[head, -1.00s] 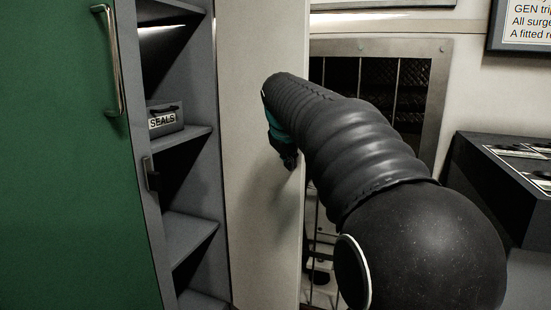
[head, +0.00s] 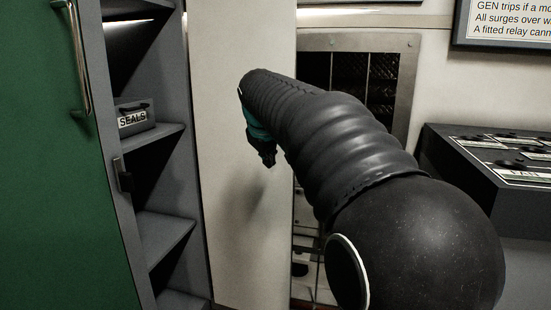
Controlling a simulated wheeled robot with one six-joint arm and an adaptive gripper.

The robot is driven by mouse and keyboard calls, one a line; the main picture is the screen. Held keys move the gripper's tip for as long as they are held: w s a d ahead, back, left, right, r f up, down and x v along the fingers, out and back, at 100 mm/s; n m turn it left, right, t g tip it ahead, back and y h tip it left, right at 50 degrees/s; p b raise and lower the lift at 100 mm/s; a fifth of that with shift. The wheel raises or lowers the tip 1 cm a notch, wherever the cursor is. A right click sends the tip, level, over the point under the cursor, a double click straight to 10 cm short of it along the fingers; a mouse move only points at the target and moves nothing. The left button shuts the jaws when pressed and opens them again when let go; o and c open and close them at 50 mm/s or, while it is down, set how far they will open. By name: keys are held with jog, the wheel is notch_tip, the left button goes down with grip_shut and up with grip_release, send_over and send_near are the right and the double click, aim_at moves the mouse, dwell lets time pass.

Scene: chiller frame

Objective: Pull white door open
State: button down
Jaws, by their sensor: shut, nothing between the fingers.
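The white door (head: 225,190) is a tall pale panel in the middle of the head view, standing beside the grey shelf unit. Its right edge runs behind my arm. My gripper (head: 268,162) points down in front of the door's face, near that right edge. It is dark, small and shut, with nothing held. A soft shadow falls on the panel below it, and the fingertips appear apart from the surface. No handle shows on the visible part of the door; my arm covers part of its right edge.
A green door (head: 50,190) with a metal handle (head: 80,60) stands at left. Grey shelves (head: 165,240) hold a box labelled SEALS (head: 134,118). Behind my arm is a metal-framed grille (head: 405,75). A dark console (head: 480,160) stands at right below a sign (head: 500,25).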

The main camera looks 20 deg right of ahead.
jog(key=s+r+p, duration=0.2)
jog(key=s+r, duration=0.4)
jog(key=r, duration=0.2)
jog(key=w+d+f+m+y+p, duration=0.15)
jog(key=d+m, duration=0.25)
jog(key=d, duration=0.6)
jog(key=d+f+m+y+p, duration=0.1)
jog(key=d+m+y+p, duration=0.2)
jog(key=d, duration=0.6)
jog(key=w+a+r+m+t+y, duration=0.15)
jog(key=r+m+t+y, duration=0.25)
jog(key=r, duration=0.5)
jog(key=w+r+m+t+y, duration=0.3)
jog(key=r+m+t+y, duration=0.15)
jog(key=r, duration=0.45)
jog(key=p+x, duration=0.1)
jog(key=x, duration=0.8)
jog(key=shift+w+d+f, duration=0.1)
